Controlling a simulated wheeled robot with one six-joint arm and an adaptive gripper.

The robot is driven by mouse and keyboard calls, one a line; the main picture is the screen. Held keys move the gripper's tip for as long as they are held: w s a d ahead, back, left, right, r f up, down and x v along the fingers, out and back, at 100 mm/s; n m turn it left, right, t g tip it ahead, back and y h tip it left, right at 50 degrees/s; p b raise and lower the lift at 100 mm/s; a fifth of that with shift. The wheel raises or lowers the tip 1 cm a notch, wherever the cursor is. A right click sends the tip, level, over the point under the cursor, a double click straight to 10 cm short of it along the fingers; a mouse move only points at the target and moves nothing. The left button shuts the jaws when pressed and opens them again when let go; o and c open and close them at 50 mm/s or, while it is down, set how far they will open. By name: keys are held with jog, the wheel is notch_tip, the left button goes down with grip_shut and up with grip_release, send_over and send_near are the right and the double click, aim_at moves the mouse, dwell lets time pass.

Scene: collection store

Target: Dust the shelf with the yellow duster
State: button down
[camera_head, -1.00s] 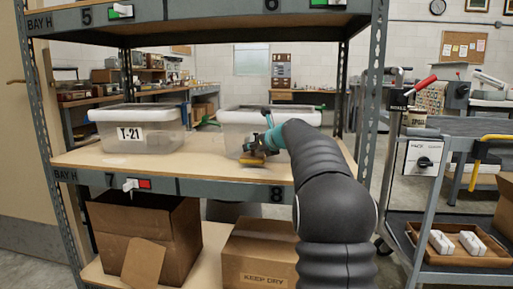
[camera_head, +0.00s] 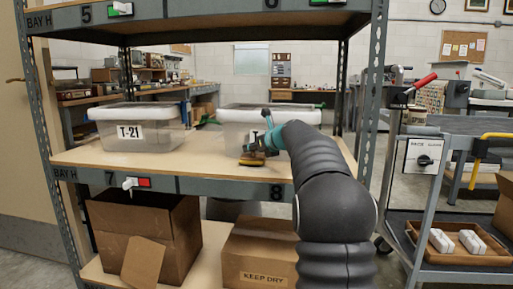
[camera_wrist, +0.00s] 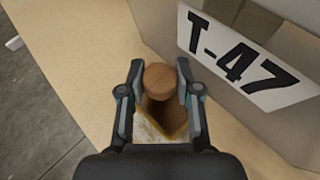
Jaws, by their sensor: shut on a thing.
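The yellow duster shows in the head view (camera_head: 252,162) as a low yellowish pad on the wooden shelf (camera_head: 205,160), near the front edge. In the wrist view the duster (camera_wrist: 159,80) has a round brown wooden knob, with a pale and yellow pad partly hidden under my gripper. My gripper (camera_wrist: 159,75) is shut on the duster, one finger on each side of the knob. In the head view my gripper (camera_head: 262,143) is over the shelf, in front of the right-hand bin. The pad appears to rest on the board.
A clear lidded bin labelled T-21 (camera_head: 140,128) stands on the shelf's left. Another lidded bin (camera_head: 232,125), labelled T-47 in the wrist view (camera_wrist: 240,60), stands close behind my gripper. Cardboard boxes (camera_head: 150,235) fill the shelf below. The board's front middle is clear.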

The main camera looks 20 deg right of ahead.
jog(key=shift+f+b, duration=0.3)
jog(key=shift+f, duration=0.2)
jog(key=shift+s, duration=0.1)
